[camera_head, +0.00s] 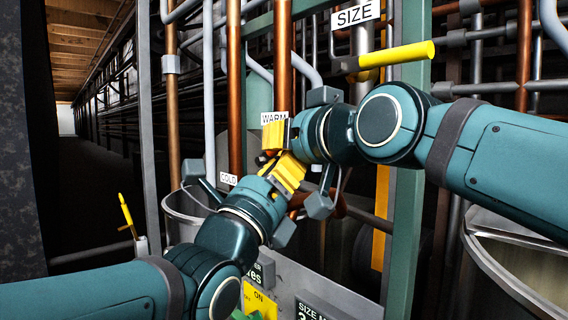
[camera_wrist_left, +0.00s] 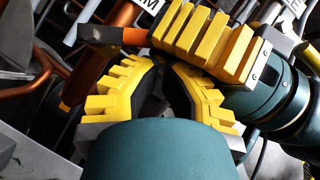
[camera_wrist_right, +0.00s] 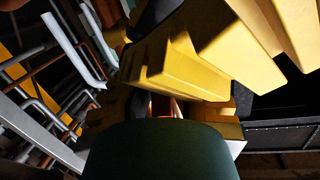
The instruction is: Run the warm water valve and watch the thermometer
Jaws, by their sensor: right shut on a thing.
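The WARM label (camera_head: 274,117) hangs on a copper pipe at the centre. My right gripper (camera_head: 274,137) is just below it, shut on an orange-red handle, likely the warm valve's. The handle (camera_wrist_left: 105,35) sticks out from the right gripper's yellow fingers in the left wrist view. A bit of orange shows between the fingers in the right wrist view (camera_wrist_right: 165,106). My left gripper (camera_head: 284,172) is right below the right one, its fingers very close to the right fingers. Its fingertips (camera_wrist_left: 165,66) are near each other; whether they are shut is unclear. I cannot make out a thermometer.
A yellow-handled valve (camera_head: 395,54) stands by the SIZE label (camera_head: 355,15) at upper right. A COLD label (camera_head: 228,179) and a yellow lever (camera_head: 127,215) are at left. Metal drums (camera_head: 510,236) flank the pipes. A panel (camera_head: 260,303) is below. Green posts (camera_head: 405,190) stand close to my arms.

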